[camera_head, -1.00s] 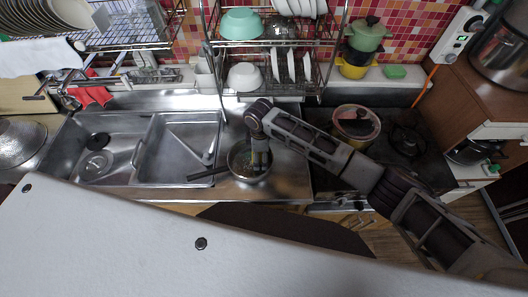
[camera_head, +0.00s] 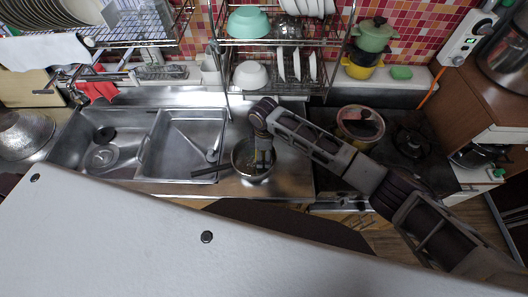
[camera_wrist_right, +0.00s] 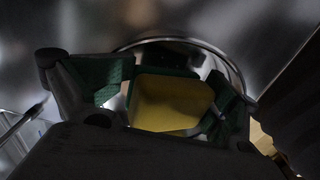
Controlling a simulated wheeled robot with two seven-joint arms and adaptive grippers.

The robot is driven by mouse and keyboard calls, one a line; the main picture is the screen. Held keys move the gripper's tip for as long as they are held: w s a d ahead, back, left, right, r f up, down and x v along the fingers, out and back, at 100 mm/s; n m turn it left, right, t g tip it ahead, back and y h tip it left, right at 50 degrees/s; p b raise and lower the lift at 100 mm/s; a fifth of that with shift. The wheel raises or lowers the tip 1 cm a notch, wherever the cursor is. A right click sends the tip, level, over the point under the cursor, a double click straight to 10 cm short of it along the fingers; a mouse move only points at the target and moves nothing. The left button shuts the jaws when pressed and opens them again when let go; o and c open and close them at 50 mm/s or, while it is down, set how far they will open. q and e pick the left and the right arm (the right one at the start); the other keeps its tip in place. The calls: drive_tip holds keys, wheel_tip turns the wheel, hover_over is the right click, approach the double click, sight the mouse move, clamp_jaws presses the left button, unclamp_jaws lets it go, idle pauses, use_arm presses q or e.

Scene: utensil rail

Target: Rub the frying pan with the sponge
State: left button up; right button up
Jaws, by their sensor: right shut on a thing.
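The frying pan (camera_head: 240,150) sits on the steel counter right of the sink, with its dark handle (camera_head: 210,171) pointing left. My right gripper (camera_head: 262,168) reaches down over the pan from above. In the right wrist view it is shut on the sponge (camera_wrist_right: 170,104), which has a yellow face and a green edge. The round pan rim (camera_wrist_right: 190,41) curves behind the sponge. The sponge is inside the pan's outline, but I cannot tell whether it touches the pan. The gripper hides part of the pan. My left gripper is not in view.
The sink (camera_head: 185,140) is left of the pan. A dish rack (camera_head: 280,90) with bowls and plates stands behind. A green block (camera_head: 401,72) lies on the back ledge. Bare counter surrounds the pan.

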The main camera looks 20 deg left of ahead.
sight(273, 154)
drive_tip(key=shift+d+f, duration=0.1)
drive_tip(key=shift+f, duration=0.1)
drive_tip(key=shift+w+d, duration=0.55)
drive_tip(key=shift+d, duration=0.2)
drive_tip(key=shift+w+d, duration=0.55)
drive_tip(key=shift+d, duration=0.15)
drive_tip(key=shift+r, duration=0.2)
drive_tip(key=shift+r, duration=1.5)
drive_tip(key=c, duration=0.5)
drive_tip(key=shift+w+a+r, duration=0.2)
drive_tip(key=shift+r, duration=0.55)
drive_tip(key=shift+c, duration=0.2)
drive_tip(key=shift+s+r, duration=0.15)
drive_tip(key=shift+r, duration=0.6)
